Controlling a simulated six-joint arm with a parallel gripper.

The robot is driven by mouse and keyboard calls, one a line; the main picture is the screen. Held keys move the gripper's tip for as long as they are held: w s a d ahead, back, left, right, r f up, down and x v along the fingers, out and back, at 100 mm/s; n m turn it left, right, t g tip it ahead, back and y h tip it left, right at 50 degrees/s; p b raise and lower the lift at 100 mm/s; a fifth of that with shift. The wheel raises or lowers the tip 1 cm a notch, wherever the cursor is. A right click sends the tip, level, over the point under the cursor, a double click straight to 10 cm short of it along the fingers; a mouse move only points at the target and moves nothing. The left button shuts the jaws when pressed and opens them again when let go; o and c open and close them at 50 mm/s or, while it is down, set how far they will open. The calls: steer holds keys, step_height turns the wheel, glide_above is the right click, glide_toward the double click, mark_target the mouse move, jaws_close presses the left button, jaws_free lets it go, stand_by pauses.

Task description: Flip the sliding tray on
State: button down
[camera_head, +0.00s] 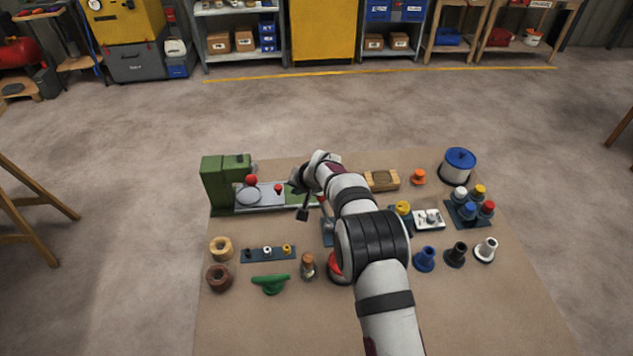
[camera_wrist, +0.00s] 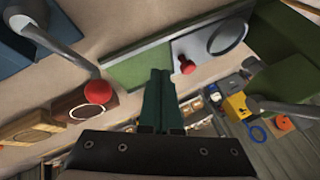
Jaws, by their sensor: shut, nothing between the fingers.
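The sliding tray (camera_head: 262,193) is a flat grey plate with a round disc and a small red knob (camera_head: 278,188). It sits on the green rail of a green machine (camera_head: 212,185) at the back left of the table. In the wrist view the tray (camera_wrist: 205,48) is at upper right, with its red knob (camera_wrist: 187,65) on the near part. My gripper (camera_head: 294,188) is close to the right end of the tray. Its dark green fingers (camera_wrist: 160,75) are together and empty, and appear just beside the knob. I cannot tell whether they touch it.
A red-ball lever (camera_wrist: 98,92) stands left of my fingers in the wrist view. A wooden block (camera_head: 382,180), an orange knob (camera_head: 418,177) and a blue-lidded pot (camera_head: 459,165) lie to the right. Several knobs and a green handle (camera_head: 270,284) are in front.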

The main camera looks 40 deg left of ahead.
steer(key=v, duration=1)
steer(key=shift+d, duration=0.35)
steer(key=shift+w, duration=0.2)
steer(key=s+d+r+m+h, duration=0.15)
steer(key=d+r, duration=0.25)
steer(key=d, duration=0.5)
steer(key=s+d+r+m, duration=0.2)
steer(key=s+d+r, duration=0.1)
steer(key=d, duration=0.6)
steer(key=s+d+r+m+h, duration=0.15)
steer(key=d+r, duration=0.25)
steer(key=d, duration=0.5)
steer(key=s+d+m+g, duration=0.1)
steer(key=s+d+m, duration=0.1)
steer(key=s+d, duration=0.5)
steer(key=s+d+f+m+g+h, duration=0.1)
steer(key=s+d+m, duration=0.2)
steer(key=s+d, duration=0.5)
steer(key=s, duration=0.5)
steer(key=shift+f+g+h, duration=0.3)
steer(key=c, duration=1.6)
jaws_free()
